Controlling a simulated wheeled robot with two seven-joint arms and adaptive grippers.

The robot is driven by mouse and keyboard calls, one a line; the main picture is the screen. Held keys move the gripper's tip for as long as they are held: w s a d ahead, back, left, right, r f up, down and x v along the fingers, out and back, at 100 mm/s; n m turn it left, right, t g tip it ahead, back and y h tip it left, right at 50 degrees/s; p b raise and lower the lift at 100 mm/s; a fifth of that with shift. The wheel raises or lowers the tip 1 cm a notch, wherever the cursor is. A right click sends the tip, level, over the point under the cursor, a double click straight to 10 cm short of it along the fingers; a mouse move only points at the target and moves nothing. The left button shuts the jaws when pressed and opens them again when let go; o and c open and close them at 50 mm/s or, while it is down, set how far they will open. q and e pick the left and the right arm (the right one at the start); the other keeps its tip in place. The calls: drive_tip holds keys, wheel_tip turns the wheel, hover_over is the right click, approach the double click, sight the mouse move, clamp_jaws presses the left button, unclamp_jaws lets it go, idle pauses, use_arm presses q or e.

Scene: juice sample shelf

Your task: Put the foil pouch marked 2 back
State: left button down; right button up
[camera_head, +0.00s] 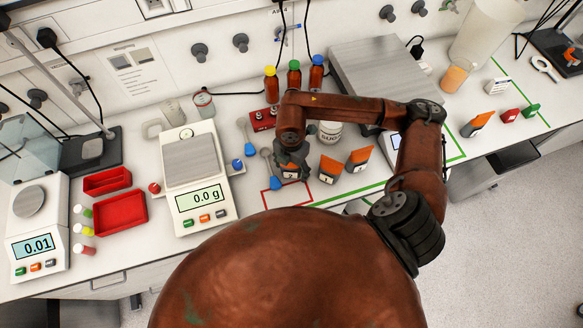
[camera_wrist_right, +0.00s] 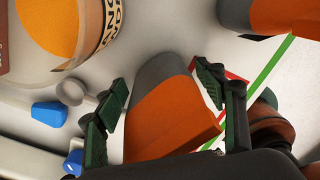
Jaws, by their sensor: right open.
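My right gripper (camera_head: 291,163) is open above the front of the bench, inside the red outline area. In the right wrist view its fingers (camera_wrist_right: 163,88) stand on either side of an orange and grey foil pouch (camera_wrist_right: 172,112), with a gap visible at the right finger. In the head view this pouch (camera_head: 291,176) is partly hidden by the gripper. Two more orange pouches stand to its right, one nearer (camera_head: 330,167) and one farther (camera_head: 358,158). Another pouch (camera_head: 478,123) stands far right. I cannot read the pouch numbers surely. My left gripper is not in view.
A red outline (camera_head: 266,199) and a green line mark the bench front. A scale (camera_head: 190,165), blue-handled scoops (camera_head: 275,183) and red trays (camera_head: 120,212) lie left. Capped bottles (camera_head: 294,82) stand behind.

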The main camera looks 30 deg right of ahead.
wheel_tip(320, 180, up, 12)
drive_tip(key=shift+r, duration=0.2)
idle(0.4)
